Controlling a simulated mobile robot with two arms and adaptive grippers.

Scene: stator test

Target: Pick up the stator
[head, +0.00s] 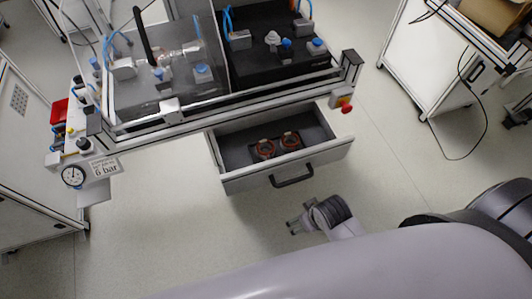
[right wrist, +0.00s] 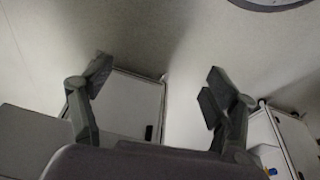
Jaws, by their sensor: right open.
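Two stators with copper-coloured windings lie side by side in an open grey drawer (head: 235,158): a left stator (head: 265,149) and a right stator (head: 290,140). The drawer has a dark handle (head: 291,177) on its front. My right gripper (head: 293,225) is below the drawer front in the head view, apart from the handle and the stators. In the right wrist view its fingers (right wrist: 157,84) are spread wide with nothing between them. No stator shows in that view. My left gripper is not in view.
Above the drawer is a test bench with a metal frame rail (head: 225,105), a clear cover and a red button (head: 346,106). A pressure gauge (head: 73,175) hangs at its left. A white cabinet (head: 425,65) stands at right. The floor before the drawer is clear.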

